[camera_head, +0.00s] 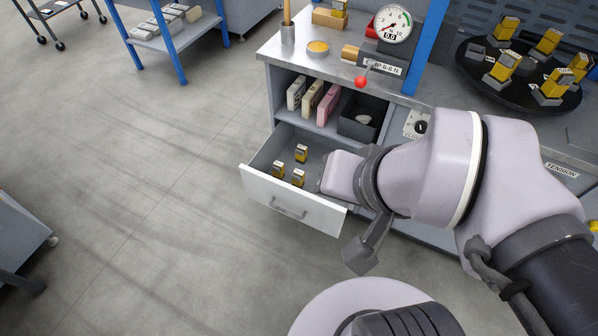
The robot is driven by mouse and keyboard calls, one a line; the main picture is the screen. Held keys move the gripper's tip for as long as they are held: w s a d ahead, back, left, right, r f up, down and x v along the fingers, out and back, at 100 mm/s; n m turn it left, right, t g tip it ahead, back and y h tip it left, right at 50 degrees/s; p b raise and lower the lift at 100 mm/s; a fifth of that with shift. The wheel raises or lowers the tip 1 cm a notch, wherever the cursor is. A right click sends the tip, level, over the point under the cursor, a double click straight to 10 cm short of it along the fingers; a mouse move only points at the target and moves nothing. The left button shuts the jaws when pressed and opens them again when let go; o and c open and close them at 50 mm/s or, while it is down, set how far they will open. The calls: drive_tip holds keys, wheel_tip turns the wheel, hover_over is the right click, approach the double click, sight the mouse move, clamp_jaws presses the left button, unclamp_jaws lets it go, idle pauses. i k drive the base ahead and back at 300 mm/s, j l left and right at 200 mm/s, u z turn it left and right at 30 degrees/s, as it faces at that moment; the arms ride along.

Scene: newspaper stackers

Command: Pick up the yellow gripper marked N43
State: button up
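Three small yellow-and-black grippers stand in an open drawer (255,186): one at the back (301,153), one at the front left (278,170), one at the front right (298,178). Their markings are too small to read, so I cannot tell which is N43. More yellow grippers (502,67) stand on a dark round turntable (478,88) at the upper right. My arm reaches in from the right, and its wrist end (325,172) is over the drawer's right side, just right of the yellow grippers. My fingers cannot be made out. The wrist hides the drawer's right part.
Above the drawer, a shelf holds several upright boxes (313,98) and a dark bin (362,118). The worktop carries a dial gauge (393,24), a red-knobbed lever (361,81) and a yellow-topped tin (318,48). A blue post (427,45) rises there.

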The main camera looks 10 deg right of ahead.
sight(278, 171)
drive_tip(key=i+j, duration=0.15)
drive_tip(key=i, duration=0.3)
drive_tip(key=i+j, duration=0.2)
drive_tip(key=i, duration=0.25)
drive_tip(key=i+j, duration=0.15)
drive_tip(key=i, duration=0.3)
